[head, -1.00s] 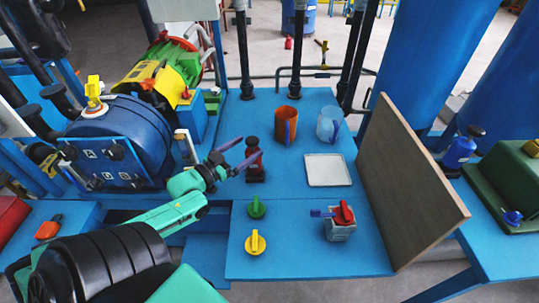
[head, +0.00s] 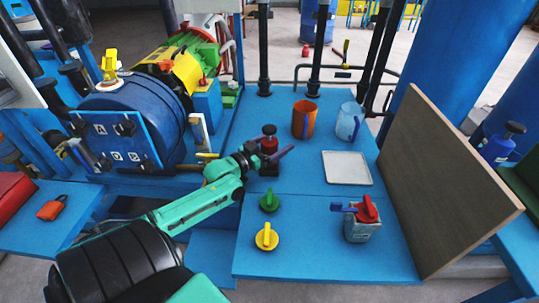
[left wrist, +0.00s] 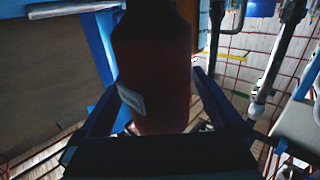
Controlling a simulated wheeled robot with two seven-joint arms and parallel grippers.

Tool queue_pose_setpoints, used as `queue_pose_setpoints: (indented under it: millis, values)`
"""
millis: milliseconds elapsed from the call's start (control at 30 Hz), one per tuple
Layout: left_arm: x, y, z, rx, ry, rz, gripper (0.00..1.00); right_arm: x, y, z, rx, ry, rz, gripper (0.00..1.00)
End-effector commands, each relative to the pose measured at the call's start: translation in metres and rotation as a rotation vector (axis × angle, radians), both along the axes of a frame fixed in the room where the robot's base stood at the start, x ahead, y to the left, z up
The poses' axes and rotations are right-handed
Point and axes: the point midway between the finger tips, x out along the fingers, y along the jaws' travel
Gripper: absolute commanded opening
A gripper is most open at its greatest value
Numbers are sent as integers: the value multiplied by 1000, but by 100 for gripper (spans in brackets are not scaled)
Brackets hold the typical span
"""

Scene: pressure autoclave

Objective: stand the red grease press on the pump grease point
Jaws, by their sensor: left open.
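The red grease press (head: 269,145), with a dark cap and dark base, stands upright on the blue table. My left gripper (head: 270,156) is at it, with open fingers around its body. In the left wrist view the press (left wrist: 152,65) appears as a large dark red body with a pale label, between the two fingers (left wrist: 155,100). I cannot tell whether either finger touches it. The green and yellow machine (head: 190,50) at the upper left may be the pump; I cannot make out its grease point. My right gripper is not in view.
An orange mug (head: 304,118), a clear blue jug (head: 348,122) and a pale tray (head: 347,168) are behind and right. A brown board (head: 440,180) bounds the right; a blue tank (head: 135,115) the left.

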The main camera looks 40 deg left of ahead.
Motion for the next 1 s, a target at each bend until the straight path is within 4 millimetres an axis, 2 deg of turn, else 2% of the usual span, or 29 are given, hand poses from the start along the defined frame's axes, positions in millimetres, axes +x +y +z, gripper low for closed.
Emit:
queue_pose_setpoints:
  millis: [167, 267, 300, 433, 767, 867, 1000]
  values:
    - [0, 0, 0, 0, 1, 0, 100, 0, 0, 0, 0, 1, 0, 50]
    - [0, 0, 0, 0, 1, 0, 66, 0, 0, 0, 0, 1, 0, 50]
    - [0, 0, 0, 0, 1, 0, 50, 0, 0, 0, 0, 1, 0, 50]
    - [0, 0, 0, -1, 1, 0, 1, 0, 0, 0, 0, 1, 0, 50]
    - [0, 0, 3, 0, -3, 0, 0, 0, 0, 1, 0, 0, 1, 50]
    - [0, 0, 11, -2, -4, -1, 0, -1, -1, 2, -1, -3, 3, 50]
    - [0, 0, 37, 1, -6, 0, 0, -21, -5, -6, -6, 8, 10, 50]
